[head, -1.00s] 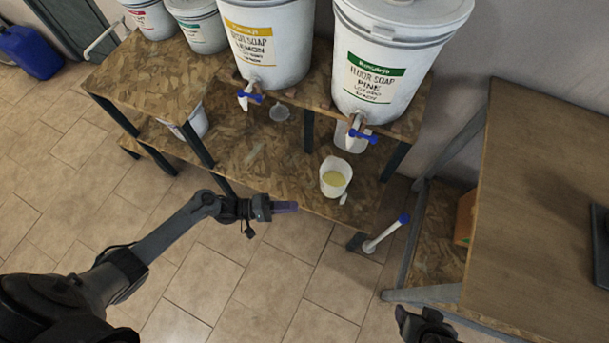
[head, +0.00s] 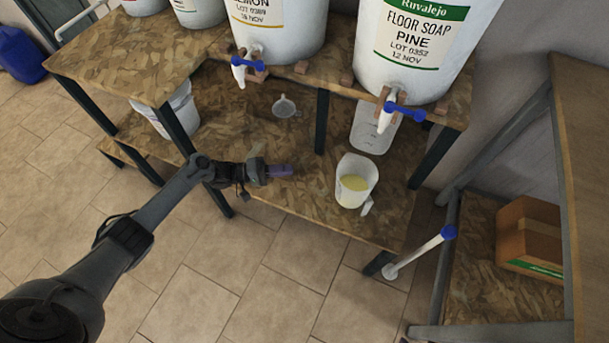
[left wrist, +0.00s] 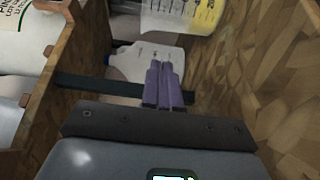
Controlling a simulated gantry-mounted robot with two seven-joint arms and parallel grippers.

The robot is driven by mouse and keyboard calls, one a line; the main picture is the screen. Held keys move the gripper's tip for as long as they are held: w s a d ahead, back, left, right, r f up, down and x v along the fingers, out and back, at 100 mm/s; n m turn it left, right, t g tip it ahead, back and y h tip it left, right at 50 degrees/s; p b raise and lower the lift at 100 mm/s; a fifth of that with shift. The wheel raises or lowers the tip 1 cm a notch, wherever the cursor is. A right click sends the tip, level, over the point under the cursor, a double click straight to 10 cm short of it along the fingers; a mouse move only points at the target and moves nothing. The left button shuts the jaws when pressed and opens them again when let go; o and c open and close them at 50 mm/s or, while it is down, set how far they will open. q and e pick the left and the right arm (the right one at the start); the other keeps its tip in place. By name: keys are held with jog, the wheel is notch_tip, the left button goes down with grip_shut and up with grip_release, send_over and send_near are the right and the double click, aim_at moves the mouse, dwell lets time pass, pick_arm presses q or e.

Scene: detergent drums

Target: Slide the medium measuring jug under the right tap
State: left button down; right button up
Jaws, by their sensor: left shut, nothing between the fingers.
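A white measuring jug (head: 354,168) with yellow liquid stands upright on the lower shelf, in front of the right tap (head: 385,118) and a little to its left in the head view. It shows cut off at the top of the left wrist view (left wrist: 176,14). A clear container (head: 374,137) stands behind it below the right tap, partly hidden by the tap; I cannot tell which vessel is the medium one. My left gripper (head: 292,171), with purple fingers, is shut and empty, left of the jug and apart from it. Its fingers also show in the left wrist view (left wrist: 164,75).
The right tap is on the pine floor soap drum (head: 408,60). Dark shelf legs (head: 322,122) stand nearby. A cardboard box (head: 528,235) lies right.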

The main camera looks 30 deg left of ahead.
pick_arm(q)
jog(key=b, duration=0.4)
send_near(340, 170)
jog(key=w+d, duration=0.1)
jog(key=w, duration=0.2)
jog(key=shift+d+f, duration=0.15)
jog(key=shift+d, duration=0.4)
jog(key=shift+d+f, duration=0.15)
jog(key=shift+d, duration=0.45)
jog(key=shift+s+d, duration=0.25)
jog(key=shift+d, duration=0.55)
jog(key=shift+r, duration=0.1)
